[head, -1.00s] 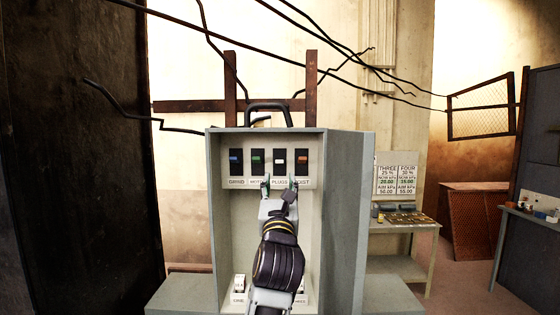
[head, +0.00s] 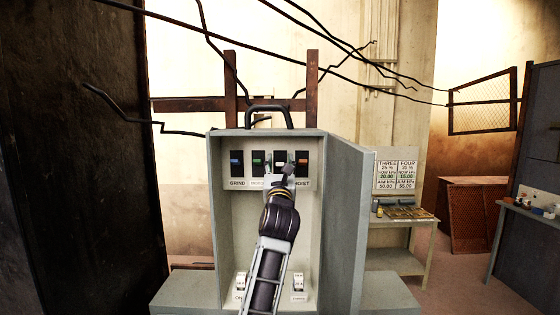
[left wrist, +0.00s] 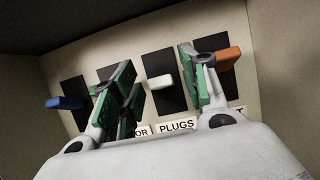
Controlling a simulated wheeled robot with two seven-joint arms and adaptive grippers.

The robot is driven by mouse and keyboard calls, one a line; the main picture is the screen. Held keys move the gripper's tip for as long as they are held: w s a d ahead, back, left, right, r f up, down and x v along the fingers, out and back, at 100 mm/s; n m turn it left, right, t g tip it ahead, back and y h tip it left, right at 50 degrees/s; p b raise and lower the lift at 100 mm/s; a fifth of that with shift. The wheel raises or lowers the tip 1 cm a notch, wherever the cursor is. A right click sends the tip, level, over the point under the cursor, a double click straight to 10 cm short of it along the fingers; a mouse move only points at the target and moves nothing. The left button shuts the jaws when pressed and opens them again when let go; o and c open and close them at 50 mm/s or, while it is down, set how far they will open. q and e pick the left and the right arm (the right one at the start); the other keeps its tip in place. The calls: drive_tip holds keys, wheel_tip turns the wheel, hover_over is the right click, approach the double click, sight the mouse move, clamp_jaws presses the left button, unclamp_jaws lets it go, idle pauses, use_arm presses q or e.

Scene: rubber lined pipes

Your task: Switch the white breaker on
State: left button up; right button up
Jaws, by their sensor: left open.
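The white breaker (left wrist: 160,83) is a white lever on a black plate above the label PLUGS. My left gripper (left wrist: 165,85) is open, with green-padded fingers on either side of the white lever in the left wrist view. The lever shows bare between the fingers; whether either finger touches it I cannot tell. In the head view the left gripper (head: 281,169) is in front of the panel and covers much of the white breaker. My right gripper is not in view.
The grey box (head: 345,220) also holds a blue breaker (head: 237,161) and a green breaker (head: 257,161) left of the white one, and an orange breaker (head: 303,160) on its right. Two white switches sit low inside. A side table (head: 395,226) stands to the right.

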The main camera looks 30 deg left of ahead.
use_arm(q)
drive_tip(key=shift+w+a+r, duration=0.3)
drive_tip(key=shift+w+a, duration=0.05)
drive_tip(key=shift+w, duration=0.15)
clamp_jaws()
drive_tip(key=shift+r+g, duration=0.25)
drive_tip(key=shift+g, duration=0.25)
drive_tip(key=shift+a+r+g+h, duration=0.1)
drive_tip(key=shift+r+g+h, duration=0.05)
drive_tip(key=shift+g+h, duration=0.2)
drive_tip(key=shift+w+r+g+h, duration=0.1)
drive_tip(key=shift+w+g+h, duration=0.05)
drive_tip(key=shift+g+h, duration=0.15)
